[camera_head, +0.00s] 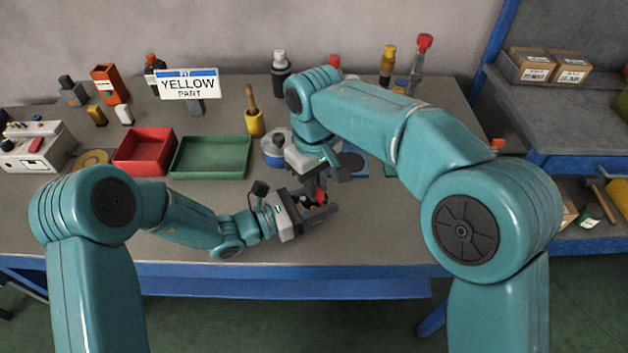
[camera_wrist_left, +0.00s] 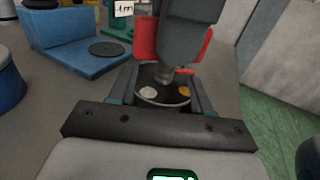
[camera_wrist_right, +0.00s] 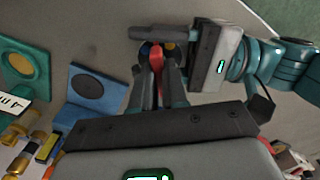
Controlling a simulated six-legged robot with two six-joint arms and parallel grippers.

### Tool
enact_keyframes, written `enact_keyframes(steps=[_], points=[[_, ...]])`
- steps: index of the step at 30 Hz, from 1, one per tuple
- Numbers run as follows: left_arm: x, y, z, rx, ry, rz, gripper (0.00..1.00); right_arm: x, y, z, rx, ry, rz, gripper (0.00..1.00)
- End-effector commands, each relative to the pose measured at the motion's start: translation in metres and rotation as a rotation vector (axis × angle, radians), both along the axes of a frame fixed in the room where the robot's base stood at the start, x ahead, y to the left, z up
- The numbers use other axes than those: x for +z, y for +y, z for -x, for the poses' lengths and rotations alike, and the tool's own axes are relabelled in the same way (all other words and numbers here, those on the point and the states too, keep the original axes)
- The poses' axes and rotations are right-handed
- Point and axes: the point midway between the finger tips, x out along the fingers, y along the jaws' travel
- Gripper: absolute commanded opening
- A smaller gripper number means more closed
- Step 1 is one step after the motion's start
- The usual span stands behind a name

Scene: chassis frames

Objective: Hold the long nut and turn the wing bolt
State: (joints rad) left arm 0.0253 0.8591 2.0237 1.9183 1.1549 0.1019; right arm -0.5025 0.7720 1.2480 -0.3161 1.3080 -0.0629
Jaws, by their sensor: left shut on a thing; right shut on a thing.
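My left gripper (camera_head: 316,208) is low over the front part of the table, shut on a dark round piece, seemingly the long nut (camera_wrist_left: 160,96), with a pale and an orange spot on its top. My right gripper (camera_head: 322,181) comes from above and is shut on the red wing bolt (camera_wrist_right: 157,62). The red wings (camera_wrist_left: 146,40) show on both sides of the right gripper's fingers in the left wrist view. The bolt stands above the nut; its lower end is mostly hidden, so I cannot tell how far it is in.
A red tray (camera_head: 144,168) and a green tray (camera_head: 183,174) stand left. A "YELLOW PART" sign (camera_head: 187,85) stands behind them. A blue stand with a dark disc (camera_wrist_right: 92,95) is close to the grippers. Bottles line the back. The front right tabletop is clear.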

Motion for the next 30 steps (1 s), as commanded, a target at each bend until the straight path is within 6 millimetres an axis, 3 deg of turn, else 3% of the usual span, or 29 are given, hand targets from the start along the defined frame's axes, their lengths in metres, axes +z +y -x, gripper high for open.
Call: enact_keyframes(steps=[2, 3, 4, 5, 13, 17, 27, 30], points=[[0.001, 0.0, 0.0, 0.0, -0.004, 0.004, 0.06, -0.004, -0.002, 0.001, 0.0, 0.009, 0.007, 0.0], [0.001, 0.0, 0.0, 0.0, -0.004, 0.004, 0.06, -0.004, -0.002, 0.001, 0.0, 0.009, 0.007, 0.26], [0.001, 0.0, 0.0, 0.0, -0.004, 0.004, 0.06, -0.004, -0.002, 0.001, 0.0, 0.009, 0.007, 0.36], [0.001, 0.0, 0.0, 0.0, -0.004, 0.004, 0.06, -0.004, -0.001, 0.001, 0.0, 0.008, 0.006, 0.39], [0.001, 0.0, 0.0, 0.0, -0.002, 0.002, 0.06, -0.001, -0.001, 0.0, -0.001, 0.002, 0.002, 0.39], [0.001, 0.0, 0.0, 0.0, -0.002, 0.001, 0.06, 0.011, 0.0, -0.001, -0.001, -0.001, 0.001, 0.39], [0.001, 0.0, 0.0, 0.0, -0.002, 0.001, 0.06, 0.088, 0.001, -0.001, 0.0, 0.0, 0.0, 0.39], [0.001, 0.0, 0.0, 0.0, -0.002, 0.001, 0.06, 0.101, 0.0, -0.002, -0.002, 0.002, 0.002, 0.39]])
